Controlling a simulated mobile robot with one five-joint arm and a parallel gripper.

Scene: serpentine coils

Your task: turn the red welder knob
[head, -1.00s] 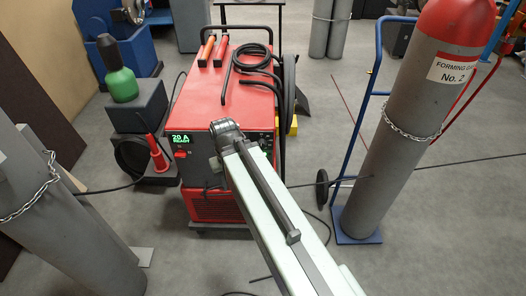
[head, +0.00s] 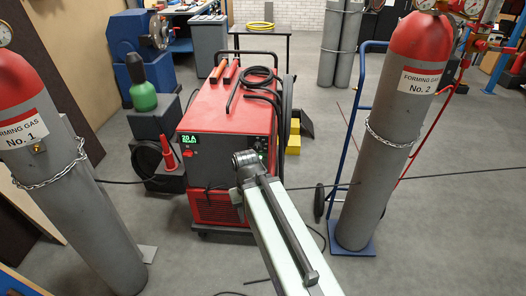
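The welder (head: 232,105) is a red box with a dark front panel, standing in the middle of the head view. Its green display (head: 191,139) reads 20 A READY. Just below the display is a small red knob (head: 190,154), too small to tell how it is turned. My arm reaches up from the bottom right, and its end is in front of the right part of the panel, to the right of the knob and apart from it in the picture. My gripper (head: 240,194) is mostly hidden by the arm's end; its fingers cannot be made out.
A grey gas cylinder (head: 50,190) with a chain stands at the left. Another cylinder (head: 385,135) stands on a blue trolley (head: 349,130) at the right. A green bottle (head: 143,97) and a red cone (head: 168,152) are left of the welder. Dark cables cross the floor.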

